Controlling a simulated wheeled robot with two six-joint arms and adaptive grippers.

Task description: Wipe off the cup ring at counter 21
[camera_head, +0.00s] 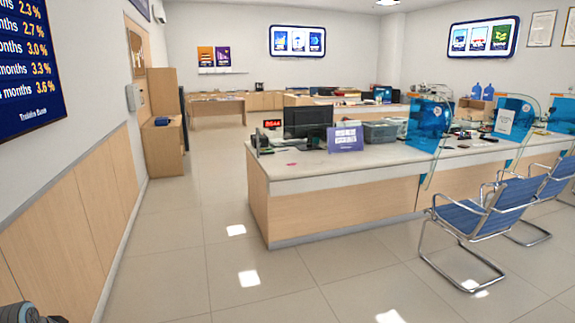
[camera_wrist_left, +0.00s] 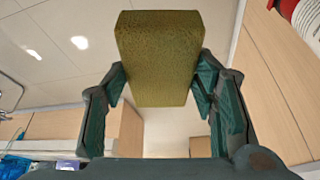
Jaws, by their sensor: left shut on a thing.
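A yellow-green sponge block (camera_wrist_left: 158,45) fills the upper middle of the left wrist view. My left gripper (camera_wrist_left: 160,82) is shut on it, one finger on each side. In the head view only a dark piece of my left arm shows at the bottom left corner, and the sponge is out of sight. The teller counter (camera_head: 345,168) stands at the middle right, some way off, with a pale top and wood front. I cannot make out a cup ring on it or read a counter number. My right gripper is in neither view.
A monitor (camera_head: 308,120), a purple sign (camera_head: 345,138), a grey bin (camera_head: 380,131) and a blue screen (camera_head: 427,124) stand on the counter. Blue chairs (camera_head: 495,212) stand at its right front. A wood-panelled wall runs along the left. The tiled floor (camera_head: 195,240) between is clear.

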